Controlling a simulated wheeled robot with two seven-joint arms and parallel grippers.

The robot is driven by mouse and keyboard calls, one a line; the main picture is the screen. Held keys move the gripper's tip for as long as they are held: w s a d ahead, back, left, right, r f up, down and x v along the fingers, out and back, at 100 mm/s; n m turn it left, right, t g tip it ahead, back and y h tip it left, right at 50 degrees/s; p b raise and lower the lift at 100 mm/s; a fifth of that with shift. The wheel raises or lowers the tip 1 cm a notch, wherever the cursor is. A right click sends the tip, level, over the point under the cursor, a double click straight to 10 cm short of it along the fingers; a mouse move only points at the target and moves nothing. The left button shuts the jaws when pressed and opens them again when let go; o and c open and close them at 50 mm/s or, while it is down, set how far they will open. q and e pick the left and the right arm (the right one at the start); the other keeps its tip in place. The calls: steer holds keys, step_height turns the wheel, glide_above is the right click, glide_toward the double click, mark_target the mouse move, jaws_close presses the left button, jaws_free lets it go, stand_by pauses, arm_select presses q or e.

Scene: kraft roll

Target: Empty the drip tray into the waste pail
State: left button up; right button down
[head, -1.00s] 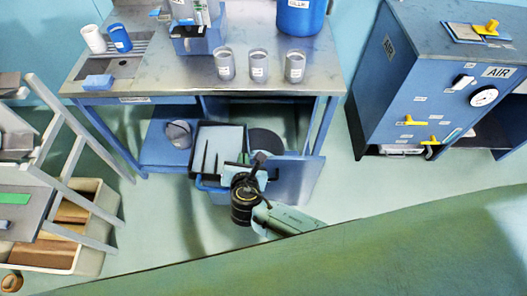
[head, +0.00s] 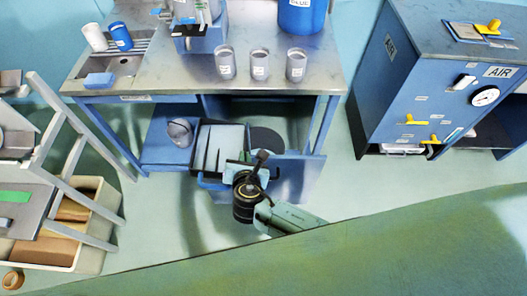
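A dark-rimmed tray (head: 231,137) with a pale inside and two dark strips across it sits low under the front of the steel-topped bench; I take it for the drip tray. A blue bar (head: 211,185) shows at its near edge. My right gripper (head: 238,172) is at the tray's near right corner, seen from above and behind, with the dark wrist (head: 247,200) covering part of it. Its fingertips are hidden, so I cannot tell whether it grips the tray. My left gripper is not in view. I cannot make out the waste pail for certain.
The bench top (head: 190,75) carries several grey cups and a blue drum (head: 300,15). An open blue door (head: 297,178) stands right of my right wrist. A round grey object (head: 180,132) sits on the low shelf. A rack (head: 75,150) and crate (head: 92,255) are at left.

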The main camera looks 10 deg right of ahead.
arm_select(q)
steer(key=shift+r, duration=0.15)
arm_select(e)
steer(key=shift+w+d, duration=0.15)
steer(key=shift+d, duration=0.25)
stand_by(0.8)
arm_select(q)
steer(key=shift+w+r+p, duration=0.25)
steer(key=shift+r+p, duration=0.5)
steer(key=shift+p, duration=0.2)
arm_select(e)
steer(key=shift+w+d+r+m+g+y, duration=0.15)
steer(key=shift+d+r+m+g+y, duration=0.15)
steer(key=shift+d, duration=0.25)
steer(key=shift+w+d+r+m+g+y, duration=0.1)
steer(key=shift+w+d+r+m+y, duration=0.15)
steer(key=shift+d+y, duration=0.2)
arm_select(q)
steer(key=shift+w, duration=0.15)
arm_select(e)
steer(key=shift+w+d+f+m+y, duration=0.1)
steer(key=shift+d+f+m+y, duration=0.15)
steer(key=shift+d, duration=0.3)
steer(key=shift+w+d+f+m+y, duration=0.1)
steer(key=shift+d+f+m+y, duration=0.1)
steer(key=shift+d, duration=0.35)
steer(key=shift+g, duration=0.4)
